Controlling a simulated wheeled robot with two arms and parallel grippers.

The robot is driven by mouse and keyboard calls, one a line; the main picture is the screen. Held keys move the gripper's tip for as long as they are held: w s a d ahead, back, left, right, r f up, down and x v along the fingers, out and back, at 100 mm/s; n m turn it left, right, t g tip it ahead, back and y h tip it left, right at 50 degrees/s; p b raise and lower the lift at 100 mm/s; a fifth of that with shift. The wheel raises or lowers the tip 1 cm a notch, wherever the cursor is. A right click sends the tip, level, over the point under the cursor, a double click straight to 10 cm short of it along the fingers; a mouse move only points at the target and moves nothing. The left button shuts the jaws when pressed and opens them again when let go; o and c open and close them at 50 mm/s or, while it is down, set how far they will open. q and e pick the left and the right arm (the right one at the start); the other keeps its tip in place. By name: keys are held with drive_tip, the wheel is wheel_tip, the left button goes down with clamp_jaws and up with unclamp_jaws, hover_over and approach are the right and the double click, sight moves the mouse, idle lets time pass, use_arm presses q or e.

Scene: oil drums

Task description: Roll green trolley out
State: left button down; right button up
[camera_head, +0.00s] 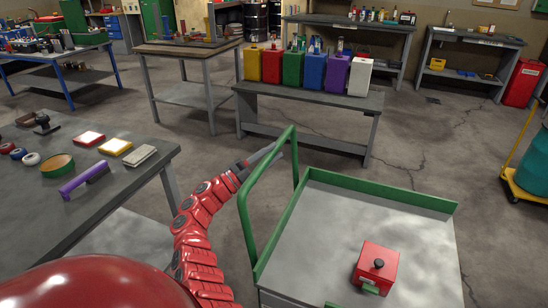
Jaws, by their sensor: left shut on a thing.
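The green trolley (375,215) stands in front of me, with a grey flat top, a raised green rim and a green tubular push handle (245,222) on its left side. My left arm is red and comes in from the bottom left. Its gripper (280,146) is shut on the push handle, near its far upper corner. The fingertips are small in the picture and partly merge with the tube. A red box (377,264) with a black knob sits on the trolley top, near the front. The trolley's wheels are hidden. My right gripper does not show.
A grey workbench (110,205) with tools stands close at the left. A low bench (310,101) with several coloured cans stands behind the trolley. A yellow dolly (522,187) with a teal drum is at the right edge. Bare floor (410,150) lies between.

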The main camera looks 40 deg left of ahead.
use_arm(q)
drive_tip(key=shift+r, duration=0.1)
drive_tip(key=c, duration=0.7)
unclamp_jaws()
drive_tip(key=shift+o, duration=0.2)
drive_tip(key=b+v, duration=0.2)
drive_tip(key=v, duration=1.5)
drive_tip(key=shift+s+f+b, duration=0.15)
drive_tip(key=shift+f+b, duration=0.05)
drive_tip(key=shift+b, duration=0.1)
